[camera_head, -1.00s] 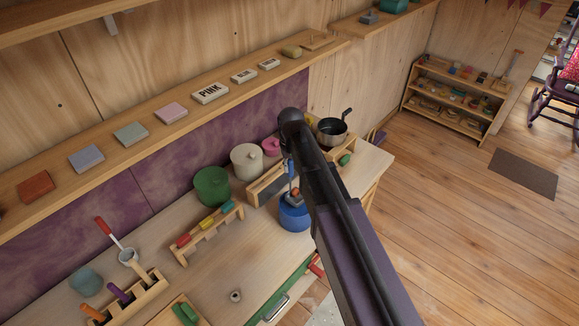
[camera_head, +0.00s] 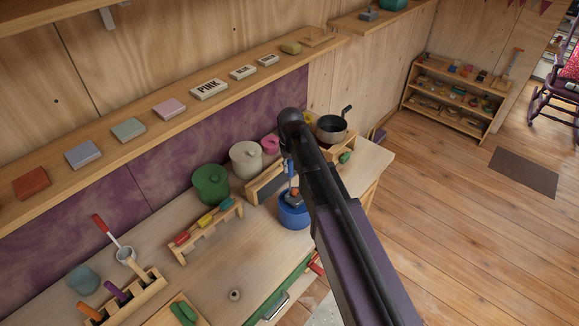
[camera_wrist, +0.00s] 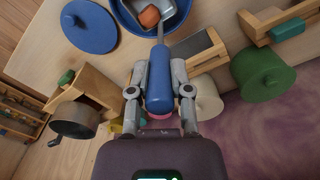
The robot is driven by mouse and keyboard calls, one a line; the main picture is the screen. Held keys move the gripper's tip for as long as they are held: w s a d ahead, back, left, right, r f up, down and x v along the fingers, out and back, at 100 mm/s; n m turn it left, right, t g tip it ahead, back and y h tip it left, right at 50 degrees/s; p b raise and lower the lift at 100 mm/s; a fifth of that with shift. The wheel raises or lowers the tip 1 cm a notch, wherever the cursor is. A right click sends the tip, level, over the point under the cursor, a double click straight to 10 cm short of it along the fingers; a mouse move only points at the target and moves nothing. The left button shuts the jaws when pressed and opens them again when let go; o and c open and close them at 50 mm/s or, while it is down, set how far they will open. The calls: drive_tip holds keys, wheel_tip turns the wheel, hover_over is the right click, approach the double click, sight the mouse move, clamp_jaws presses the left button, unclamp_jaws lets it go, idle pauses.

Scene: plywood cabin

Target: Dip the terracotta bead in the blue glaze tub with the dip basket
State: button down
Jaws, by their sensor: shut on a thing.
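The dip basket has a blue handle (camera_wrist: 159,80) and a grey metal cup (camera_wrist: 170,22). My gripper (camera_wrist: 160,72) is shut on the blue handle; in the head view my arm mostly hides it. The terracotta bead (camera_wrist: 149,17) sits in the cup and also shows in the head view (camera_head: 295,192). The blue glaze tub (camera_head: 294,215) stands open on the bench, directly under the basket. Its rim (camera_wrist: 122,15) surrounds the cup in the wrist view. I cannot tell how deep the cup is. A round blue lid (camera_wrist: 90,27) lies beside the tub.
Green (camera_head: 211,186) and cream (camera_head: 246,160) lidded tubs stand behind the blue tub. A rack of coloured pieces (camera_head: 205,229) stands left. A dark pot (camera_head: 332,131) sits at the right end. The bench front centre is mostly clear.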

sight(291, 175)
drive_tip(key=shift+f+b, duration=0.5)
drive_tip(key=shift+f, duration=0.3)
drive_tip(key=shift+f+b, duration=2.25)
drive_tip(key=shift+b, duration=0.15)
drive_tip(key=shift+r, duration=0.1)
idle(0.9)
drive_tip(key=shift+r+p, duration=3)
drive_tip(key=shift+p, duration=0.15)
drive_tip(key=shift+r, duration=0.1)
